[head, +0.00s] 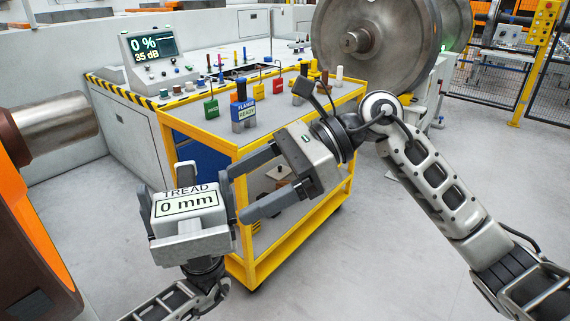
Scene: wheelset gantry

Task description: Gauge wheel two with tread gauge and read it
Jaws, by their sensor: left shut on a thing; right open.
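The tread gauge (187,204), a pale block labelled TREAD with a readout of 0 mm, is at the lower left. My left gripper (205,183) is shut on it and holds it in front of the cart, clear of any wheel. My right gripper (238,194) is open, its fingers pointing left close beside the gauge; whether they touch it I cannot tell. A large grey steel wheel (400,30) with an axle stub stands at the back, another wheel (456,20) behind it. Which is wheel two I cannot tell.
A console screen (152,45) shows 0 % and 35 dB. An orange-brown wheel-like part (35,235) with a shaft stands at left. Floor at right is clear.

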